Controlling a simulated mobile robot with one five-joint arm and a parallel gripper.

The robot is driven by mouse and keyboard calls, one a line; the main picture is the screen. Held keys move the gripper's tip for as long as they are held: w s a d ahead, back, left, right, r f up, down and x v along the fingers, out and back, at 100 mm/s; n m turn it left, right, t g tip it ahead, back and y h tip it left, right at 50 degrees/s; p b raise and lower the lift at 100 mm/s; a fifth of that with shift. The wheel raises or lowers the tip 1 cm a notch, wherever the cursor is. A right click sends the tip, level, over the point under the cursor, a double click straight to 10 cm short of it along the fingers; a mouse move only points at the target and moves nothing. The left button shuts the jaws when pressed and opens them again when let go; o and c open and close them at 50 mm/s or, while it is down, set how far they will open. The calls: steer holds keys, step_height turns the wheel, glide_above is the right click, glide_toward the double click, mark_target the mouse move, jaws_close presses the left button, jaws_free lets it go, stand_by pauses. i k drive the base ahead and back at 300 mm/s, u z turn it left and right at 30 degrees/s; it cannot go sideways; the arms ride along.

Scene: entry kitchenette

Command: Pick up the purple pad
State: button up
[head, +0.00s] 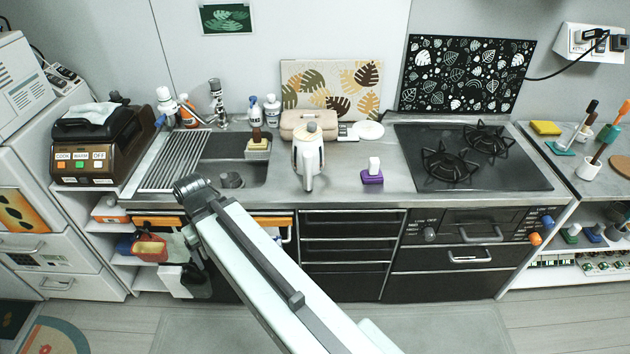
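The purple pad (372,178) lies on the steel counter, near its front edge, between the white kettle and the stove. A white upright piece, like a handle, stands on top of it. Nothing is seen touching its sides. My arm reaches up from the bottom of the head view to a dark joint in front of the sink, left of the pad and well apart from it. My gripper cannot be made out in this view.
A white kettle (308,160) stands left of the pad. A beige case (308,124) and a white plate (368,130) are behind. The black stove (470,158) is to the right. The sink (232,172) is left. Counter around the pad is bare.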

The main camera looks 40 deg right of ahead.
mark_target(372, 175)
steer(key=z, duration=2.9)
steer(key=k, duration=0.85)
steer(key=u, duration=1.05)
steer(key=i, duration=1)
steer(key=z, duration=0.1)
